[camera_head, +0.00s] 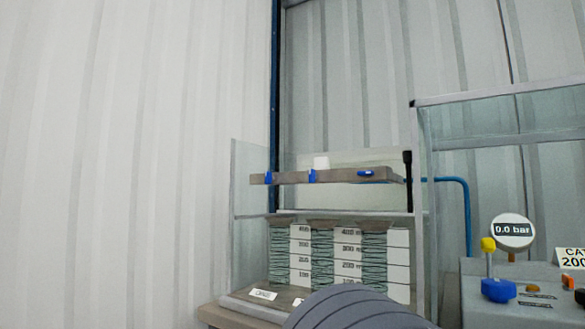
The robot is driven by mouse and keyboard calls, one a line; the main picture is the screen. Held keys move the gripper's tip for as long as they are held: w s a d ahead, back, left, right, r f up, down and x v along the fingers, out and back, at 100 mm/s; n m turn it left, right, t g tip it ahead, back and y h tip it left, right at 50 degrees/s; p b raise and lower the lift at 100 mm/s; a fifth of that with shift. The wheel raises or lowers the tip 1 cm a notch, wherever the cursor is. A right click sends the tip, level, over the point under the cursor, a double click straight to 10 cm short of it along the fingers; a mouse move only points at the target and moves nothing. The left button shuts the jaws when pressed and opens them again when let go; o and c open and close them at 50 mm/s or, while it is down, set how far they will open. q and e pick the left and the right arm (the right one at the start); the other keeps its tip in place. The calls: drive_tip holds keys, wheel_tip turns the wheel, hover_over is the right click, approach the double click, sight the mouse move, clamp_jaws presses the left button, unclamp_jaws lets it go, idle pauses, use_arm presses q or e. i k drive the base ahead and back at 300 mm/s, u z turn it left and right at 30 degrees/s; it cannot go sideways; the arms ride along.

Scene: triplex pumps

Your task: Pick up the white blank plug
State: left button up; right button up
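A small white piece (320,162), which looks like the white blank plug, stands upright on a grey-brown bar (340,176) behind clear panels. It is just above a blue clip on the bar's front. It is small in the picture, and its lower end is not clearly seen. Neither of my grippers shows in the head view.
Blue fittings (366,173) sit on the bar, with a black-topped post (407,162) at its right end. Below stand several springs (323,251) with scales. A gauge (513,231) reads 0.0 bar at right. A dark grey ribbed form covers the bottom middle.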

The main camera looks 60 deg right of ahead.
sight(321, 163)
drive_tip(key=k, duration=0.6)
drive_tip(key=z, duration=0.9)
drive_tip(key=i, duration=0.45)
